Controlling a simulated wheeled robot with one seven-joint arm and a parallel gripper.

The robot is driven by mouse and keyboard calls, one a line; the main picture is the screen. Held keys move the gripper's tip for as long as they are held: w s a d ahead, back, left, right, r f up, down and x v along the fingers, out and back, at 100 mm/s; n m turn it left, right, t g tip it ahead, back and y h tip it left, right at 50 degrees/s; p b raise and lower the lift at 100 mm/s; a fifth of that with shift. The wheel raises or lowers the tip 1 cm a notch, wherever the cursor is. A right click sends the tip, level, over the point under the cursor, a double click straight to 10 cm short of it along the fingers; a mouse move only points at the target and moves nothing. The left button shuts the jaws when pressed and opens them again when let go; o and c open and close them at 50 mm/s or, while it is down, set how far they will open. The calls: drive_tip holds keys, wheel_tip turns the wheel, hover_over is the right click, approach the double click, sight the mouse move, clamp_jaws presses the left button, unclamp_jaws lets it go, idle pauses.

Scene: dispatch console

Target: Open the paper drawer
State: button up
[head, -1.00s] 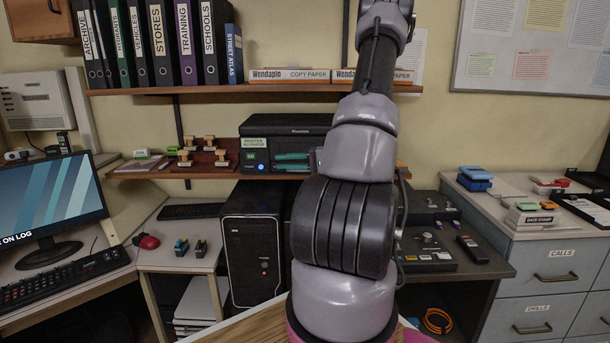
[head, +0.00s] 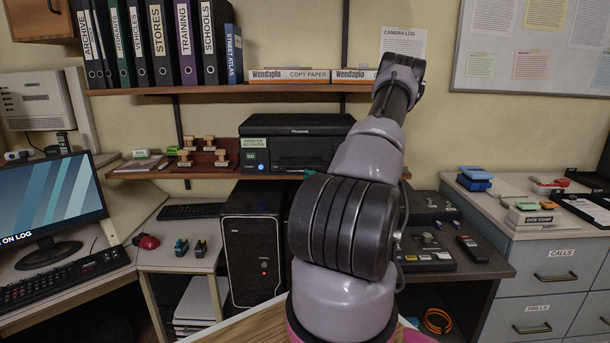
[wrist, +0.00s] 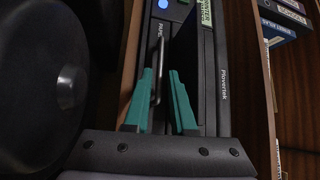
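The black printer (head: 290,130) sits on the middle shelf in the head view. In the wrist view it appears turned sideways and close, with its front panel (wrist: 222,100) on the right. The paper drawer (wrist: 159,28) is the strip at the left, its label partly readable, with a thin metal bar handle (wrist: 156,78). My gripper (wrist: 160,75) has two teal fingers standing apart, with the handle's lower part in the gap, close to the left finger. I cannot tell whether they touch. In the head view my arm hides most of the gripper and the printer's lower right.
Stamps (head: 200,150) stand on the shelf (head: 150,172) left of the printer. Copy paper boxes (head: 290,75) lie on the shelf above. A computer tower (head: 255,240) stands below. A console (head: 440,255) is right of my arm.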

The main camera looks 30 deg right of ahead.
drive_tip(key=shift+x, duration=1.4)
clamp_jaws()
idle(0.4)
